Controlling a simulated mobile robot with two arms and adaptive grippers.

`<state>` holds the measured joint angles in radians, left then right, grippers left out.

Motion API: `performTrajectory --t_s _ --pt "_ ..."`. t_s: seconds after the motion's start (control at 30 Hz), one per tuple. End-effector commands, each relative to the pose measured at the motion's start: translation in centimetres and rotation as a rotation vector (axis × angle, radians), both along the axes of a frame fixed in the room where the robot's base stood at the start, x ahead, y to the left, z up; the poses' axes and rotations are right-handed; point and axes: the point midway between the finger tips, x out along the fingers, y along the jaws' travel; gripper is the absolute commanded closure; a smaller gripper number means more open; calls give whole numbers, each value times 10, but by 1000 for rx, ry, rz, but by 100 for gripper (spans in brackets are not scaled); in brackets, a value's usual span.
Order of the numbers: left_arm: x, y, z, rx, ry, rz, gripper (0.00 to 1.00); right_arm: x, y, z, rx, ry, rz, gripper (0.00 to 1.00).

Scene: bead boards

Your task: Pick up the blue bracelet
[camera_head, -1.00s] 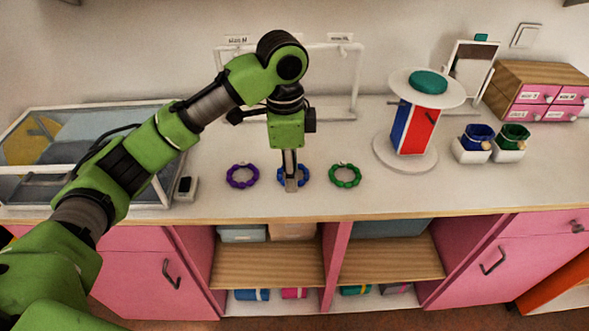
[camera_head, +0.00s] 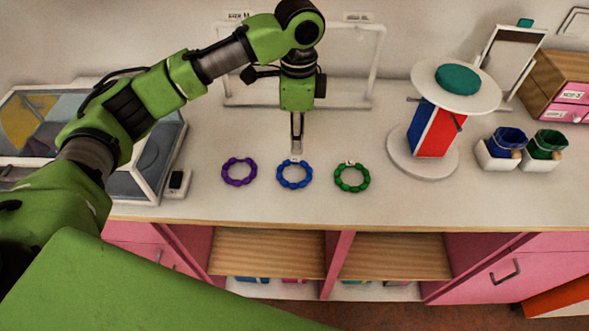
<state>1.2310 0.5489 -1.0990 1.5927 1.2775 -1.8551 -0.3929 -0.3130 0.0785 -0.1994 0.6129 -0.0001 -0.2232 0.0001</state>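The blue bracelet (camera_head: 294,186) is a ring of beads lying flat on the white counter (camera_head: 200,203), with a small pale tag at its far side. It lies between a purple bracelet (camera_head: 238,184) and a green bracelet (camera_head: 352,190). My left gripper (camera_head: 297,152) points down, with its fingertips just behind the blue bracelet's far edge in the picture. It looks apart from the bracelet, though the height is hard to judge. The fingers appear as a narrow pair, so I cannot tell whether they are open or shut. My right gripper is out of view.
A glass-topped case (camera_head: 150,165) stands at the left, with a small dark device (camera_head: 177,182) beside it. A white frame (camera_head: 374,62) stands behind the bracelets. A round stand (camera_head: 424,168), a mirror (camera_head: 510,57) and two cups in white holders (camera_head: 496,160) are at the right.

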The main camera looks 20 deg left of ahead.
Motion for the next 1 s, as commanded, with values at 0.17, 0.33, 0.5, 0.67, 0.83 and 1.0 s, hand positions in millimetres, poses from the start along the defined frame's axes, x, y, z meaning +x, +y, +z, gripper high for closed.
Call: performTrajectory --t_s 0.17,0.33,0.5,0.67,0.83,1.0 --pt "0 1 -16 1 -1 1 70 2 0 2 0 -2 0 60" --pt "-3 4 -31 1 3 1 70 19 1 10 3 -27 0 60" --pt "-5 5 -57 1 1 0 70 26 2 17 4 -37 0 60" --pt "-4 5 -69 1 -1 0 70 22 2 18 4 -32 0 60" --pt "-4 5 -69 0 -2 0 70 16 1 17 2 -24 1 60" --pt "-4 5 -69 0 -2 0 100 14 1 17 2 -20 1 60"
